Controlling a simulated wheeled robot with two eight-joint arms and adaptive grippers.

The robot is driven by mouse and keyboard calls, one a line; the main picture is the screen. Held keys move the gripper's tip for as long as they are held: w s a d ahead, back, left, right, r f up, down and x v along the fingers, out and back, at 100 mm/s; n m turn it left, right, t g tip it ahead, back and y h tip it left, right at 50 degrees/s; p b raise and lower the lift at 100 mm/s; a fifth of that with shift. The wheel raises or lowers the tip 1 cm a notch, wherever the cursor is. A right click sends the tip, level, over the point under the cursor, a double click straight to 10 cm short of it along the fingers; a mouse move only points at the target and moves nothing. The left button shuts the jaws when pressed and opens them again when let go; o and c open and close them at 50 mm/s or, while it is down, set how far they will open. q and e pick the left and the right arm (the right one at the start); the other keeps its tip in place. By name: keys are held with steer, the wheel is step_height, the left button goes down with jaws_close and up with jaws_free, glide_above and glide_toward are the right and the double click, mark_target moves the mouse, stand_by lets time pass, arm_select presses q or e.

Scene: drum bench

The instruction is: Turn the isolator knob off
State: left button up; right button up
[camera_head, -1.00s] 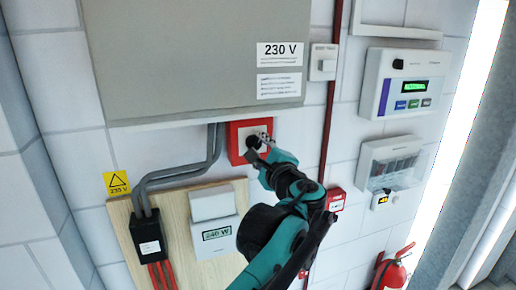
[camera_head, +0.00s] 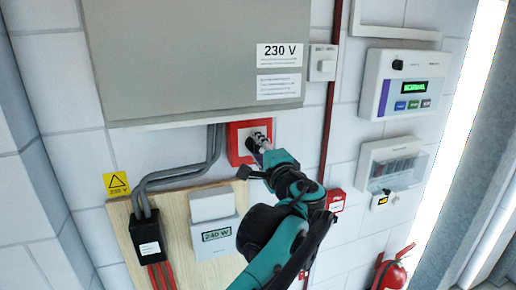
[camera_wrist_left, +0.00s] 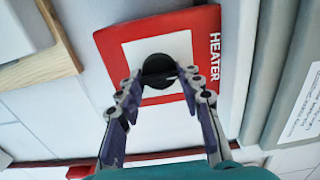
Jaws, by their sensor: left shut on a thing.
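The isolator knob is a round black knob (camera_wrist_left: 157,62) on a white square plate with a red surround (camera_wrist_left: 120,45) labelled HEATER, seen close in the left wrist view. In the head view the red-framed isolator (camera_head: 232,147) sits on the wall below the grey cabinet, and my gripper largely covers its knob. My left gripper (camera_wrist_left: 161,77) is shut on the knob, one fingertip at each side of it. It also shows in the head view (camera_head: 256,140), reaching up from below. My right gripper is in neither view.
A grey cabinet (camera_head: 180,60) marked 230 V overhangs just above. Grey conduits (camera_head: 180,175) run close on the left, above a meter (camera_head: 217,235) reading 240 W. A panel (camera_head: 405,85) with a green display reading NORMAL hangs at right. A fire extinguisher (camera_head: 393,272) stands lower right.

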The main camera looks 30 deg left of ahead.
arm_select(q)
steer(key=o, duration=1.1)
steer(key=shift+o, duration=0.2)
steer(key=v, duration=1.2)
steer(key=shift+a, duration=0.1)
